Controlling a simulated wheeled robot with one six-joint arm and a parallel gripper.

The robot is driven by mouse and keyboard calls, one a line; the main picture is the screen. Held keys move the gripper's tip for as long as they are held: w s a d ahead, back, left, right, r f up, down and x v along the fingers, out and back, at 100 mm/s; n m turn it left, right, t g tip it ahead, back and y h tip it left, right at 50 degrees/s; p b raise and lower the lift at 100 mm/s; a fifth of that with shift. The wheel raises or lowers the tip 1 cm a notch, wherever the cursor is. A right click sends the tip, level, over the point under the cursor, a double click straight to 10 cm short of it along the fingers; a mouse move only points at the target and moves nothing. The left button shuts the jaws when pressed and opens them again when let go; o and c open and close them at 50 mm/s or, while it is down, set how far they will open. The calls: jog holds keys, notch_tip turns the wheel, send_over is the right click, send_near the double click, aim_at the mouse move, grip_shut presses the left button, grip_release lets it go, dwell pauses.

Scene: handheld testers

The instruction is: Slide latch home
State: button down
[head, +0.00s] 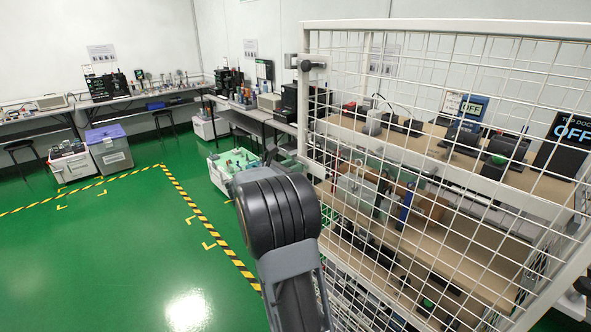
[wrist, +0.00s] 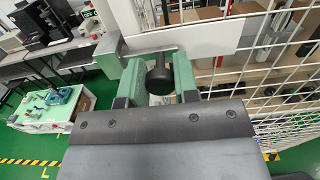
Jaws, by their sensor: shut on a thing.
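My gripper (wrist: 160,80) shows in the wrist view with two green fingers, shut on a round black latch knob (wrist: 159,82). A flat grey latch bar (wrist: 147,53) lies just beyond the knob, across the fingertips, in front of a white gate rail (wrist: 215,40). How far the bar reaches into a catch cannot be told. In the head view my arm hides the gripper and the held knob. Another black knob (head: 306,66) sits on a bracket at the top left corner of the white mesh gate (head: 440,95), with no gripper at it.
The mesh gate fills the right side, with shelves (head: 500,175) of testers behind it. A white tray of green parts (head: 225,180) stands left of the gate, and it shows in the wrist view (wrist: 25,120). Workbenches line the back wall. The green floor at left is clear.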

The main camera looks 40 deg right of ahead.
jog(key=c, duration=0.9)
grip_release()
jog(key=shift+w, duration=0.15)
jog(key=shift+o, duration=0.2)
jog(key=w+a+b, duration=0.1)
jog(key=a, duration=1.2)
jog(key=shift+a, duration=0.4)
